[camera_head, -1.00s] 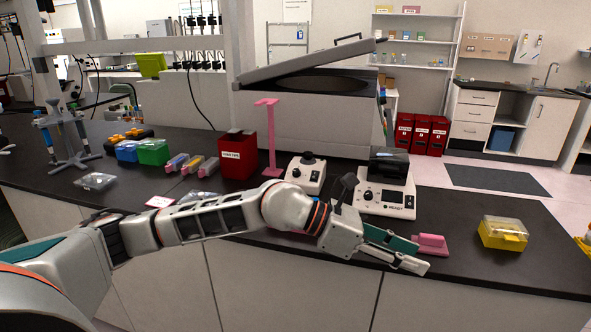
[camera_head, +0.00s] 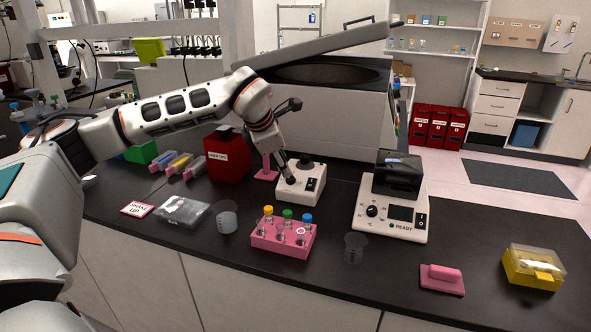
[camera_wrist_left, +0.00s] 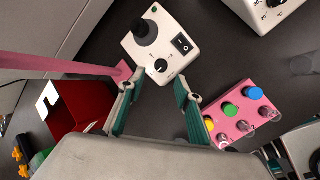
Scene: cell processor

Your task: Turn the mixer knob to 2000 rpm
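The mixer (camera_head: 313,188) is a small white box with a black cup on top and a black rocker switch on its front. It stands on the dark counter and also shows in the left wrist view (camera_wrist_left: 172,25). Its small dark knob (camera_wrist_left: 160,66) has a light mark; in the head view my gripper largely covers it. My left gripper (camera_wrist_left: 158,82) is open, its teal-padded fingers apart on either side of the knob's line; contact cannot be told. In the head view it reaches down to the mixer (camera_head: 287,176). Teal and grey parts, possibly my right gripper (camera_wrist_left: 277,158), show at the wrist view's lower right.
A pink rack (camera_head: 268,243) with colour-capped tubes stands in front of the mixer, between two clear beakers (camera_head: 226,218) (camera_head: 355,248). A white device reading READY (camera_head: 392,215) is to the right. A red box (camera_head: 226,160) and pink stand (camera_head: 266,172) are behind left.

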